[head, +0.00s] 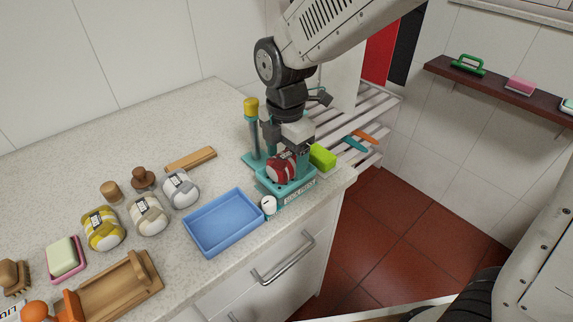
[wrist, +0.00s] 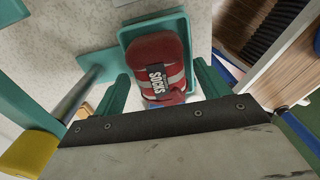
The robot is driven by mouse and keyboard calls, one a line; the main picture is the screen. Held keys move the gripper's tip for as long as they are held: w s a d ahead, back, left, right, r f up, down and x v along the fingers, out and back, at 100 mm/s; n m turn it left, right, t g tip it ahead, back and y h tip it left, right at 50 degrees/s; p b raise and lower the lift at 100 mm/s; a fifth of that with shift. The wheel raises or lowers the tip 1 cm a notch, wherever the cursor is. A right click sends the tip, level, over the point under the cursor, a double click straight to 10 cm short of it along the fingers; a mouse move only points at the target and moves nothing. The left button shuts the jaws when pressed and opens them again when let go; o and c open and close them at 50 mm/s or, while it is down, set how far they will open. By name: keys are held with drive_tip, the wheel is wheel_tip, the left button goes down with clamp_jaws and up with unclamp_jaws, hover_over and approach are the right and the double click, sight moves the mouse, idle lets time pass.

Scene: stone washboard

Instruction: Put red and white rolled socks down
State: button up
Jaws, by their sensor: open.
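The red and white rolled socks (head: 282,168) rest on the tray of a teal press-like stand (head: 293,192) near the counter's right end. In the wrist view the socks (wrist: 161,66) show a dark "SOCKS" label and lie inside the teal tray (wrist: 124,38). My gripper (head: 286,150) is directly above the socks, pointing down. In the wrist view its teal fingers (wrist: 160,90) stand apart on either side of the near end of the socks, with gaps visible. The underside of the socks is hidden.
A blue tray (head: 223,222) sits empty left of the stand. Yellow, cream and grey rolled socks (head: 148,213) lie further left. A yellow-topped post (head: 251,108) rises behind the stand. A green block (head: 322,157) is close on the right, by a slatted rack (head: 350,118).

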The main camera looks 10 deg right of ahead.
drive_tip(key=c, duration=1.2)
drive_tip(key=shift+r, duration=0.1)
